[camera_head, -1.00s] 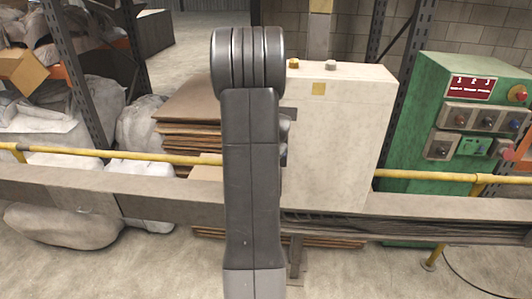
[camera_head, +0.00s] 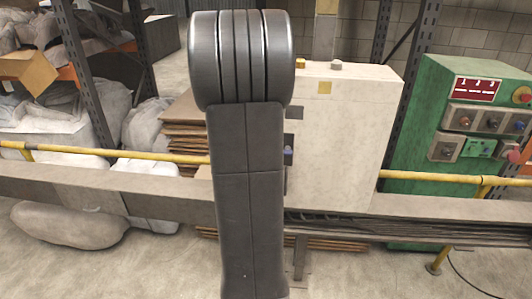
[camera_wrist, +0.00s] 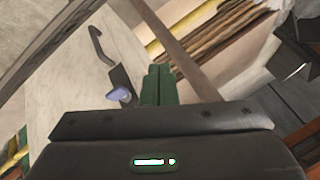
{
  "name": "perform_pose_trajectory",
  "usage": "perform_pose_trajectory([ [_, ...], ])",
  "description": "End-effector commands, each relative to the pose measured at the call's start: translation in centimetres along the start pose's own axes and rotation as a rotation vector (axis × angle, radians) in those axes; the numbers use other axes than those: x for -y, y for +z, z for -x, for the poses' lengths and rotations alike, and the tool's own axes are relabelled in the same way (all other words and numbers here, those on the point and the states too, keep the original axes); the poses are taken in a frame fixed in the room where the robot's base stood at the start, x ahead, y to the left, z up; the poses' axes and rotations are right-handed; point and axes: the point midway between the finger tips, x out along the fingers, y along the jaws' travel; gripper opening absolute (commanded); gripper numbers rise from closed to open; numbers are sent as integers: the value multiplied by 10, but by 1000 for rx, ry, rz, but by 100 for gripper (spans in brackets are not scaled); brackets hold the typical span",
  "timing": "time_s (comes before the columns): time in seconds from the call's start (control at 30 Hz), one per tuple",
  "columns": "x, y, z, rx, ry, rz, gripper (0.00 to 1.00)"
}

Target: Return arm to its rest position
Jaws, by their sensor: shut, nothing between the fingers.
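My gripper (camera_wrist: 160,85) shows in the wrist view with its green fingers together and nothing between them. In the head view my arm's dark grey link and joint stand upright in the middle, and the gripper is hidden behind them. A pale beige cabinet (camera_head: 345,140) stands behind and to the right of my arm. In the wrist view its pale face (camera_wrist: 70,85) lies left of the fingers, with a dark bent handle (camera_wrist: 100,45) and a bluish knob (camera_wrist: 121,94) close to the fingertips. I cannot tell the exact gap, but no contact shows.
A green control box (camera_head: 465,150) with knobs stands at the right. Stacked brown cardboard (camera_head: 185,130) and wrapped sacks (camera_head: 70,115) are at the left.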

Motion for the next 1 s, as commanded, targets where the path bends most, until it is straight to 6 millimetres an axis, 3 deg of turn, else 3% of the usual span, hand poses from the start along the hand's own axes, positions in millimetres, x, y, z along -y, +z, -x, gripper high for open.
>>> perform_pose_trajectory([
  [0.2,8,4,12,0,0,0,0],
  [0.6,7,3,11,2,1,-1,0],
  [0.77,-1,0,0,3,4,-3,0],
  [1.0,-21,-8,-32,4,5,-4,0],
])
